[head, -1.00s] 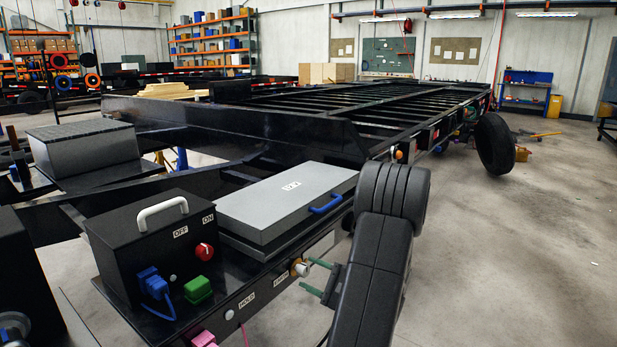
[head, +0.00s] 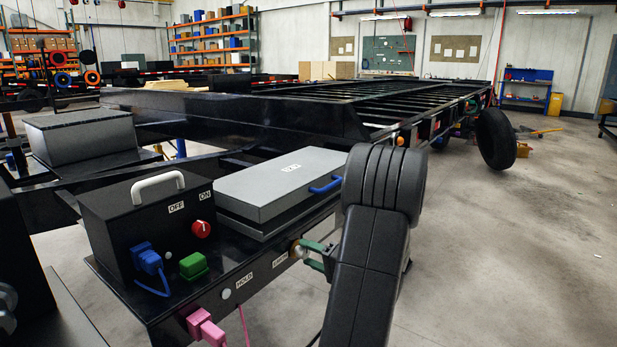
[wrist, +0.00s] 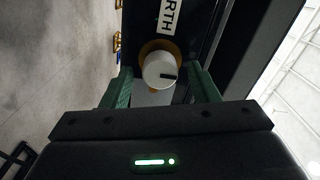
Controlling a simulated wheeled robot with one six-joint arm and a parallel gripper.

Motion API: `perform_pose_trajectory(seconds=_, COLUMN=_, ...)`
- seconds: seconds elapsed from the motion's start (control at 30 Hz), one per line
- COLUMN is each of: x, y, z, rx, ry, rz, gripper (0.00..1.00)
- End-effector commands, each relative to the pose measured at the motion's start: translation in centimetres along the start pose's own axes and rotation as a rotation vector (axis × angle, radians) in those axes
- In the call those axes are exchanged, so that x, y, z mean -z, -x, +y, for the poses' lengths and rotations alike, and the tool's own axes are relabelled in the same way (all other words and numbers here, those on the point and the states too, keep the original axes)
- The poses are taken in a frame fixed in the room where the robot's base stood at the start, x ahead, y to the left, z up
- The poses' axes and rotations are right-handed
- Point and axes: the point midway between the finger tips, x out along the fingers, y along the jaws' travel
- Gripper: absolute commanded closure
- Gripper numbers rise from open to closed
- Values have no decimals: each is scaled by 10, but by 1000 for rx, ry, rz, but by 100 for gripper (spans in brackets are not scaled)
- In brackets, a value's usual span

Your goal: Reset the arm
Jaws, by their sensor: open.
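My arm (head: 375,230) reaches down at the right of the black trailer frame. My gripper (head: 305,253) has green fingers and is open at the frame's side rail. In the wrist view, the fingers of my gripper (wrist: 160,76) stand on either side of a white round knob (wrist: 158,70) with a dark mark and a brass-coloured ring. A label ending in "RTH" (wrist: 170,15) lies beyond the knob. I cannot tell whether the fingers touch the knob. In the head view the knob (head: 298,250) is partly hidden by the fingers.
A black box (head: 130,215) with a red dial (head: 201,229), blue plug (head: 148,262) and green block (head: 193,266) stands left of my gripper. A grey lidded case (head: 270,185) lies behind. A pink plug (head: 205,326) is lower. Open floor (head: 520,260) lies right.

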Motion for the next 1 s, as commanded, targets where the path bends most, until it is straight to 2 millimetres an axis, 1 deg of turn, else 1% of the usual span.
perform_pose_trajectory(seconds=0.5, x=0, y=0, z=-1, rx=0, ry=440, rz=0, gripper=45)
perform_pose_trajectory(seconds=1.0, x=0, y=0, z=-2, rx=0, ry=802, rz=0, gripper=45)
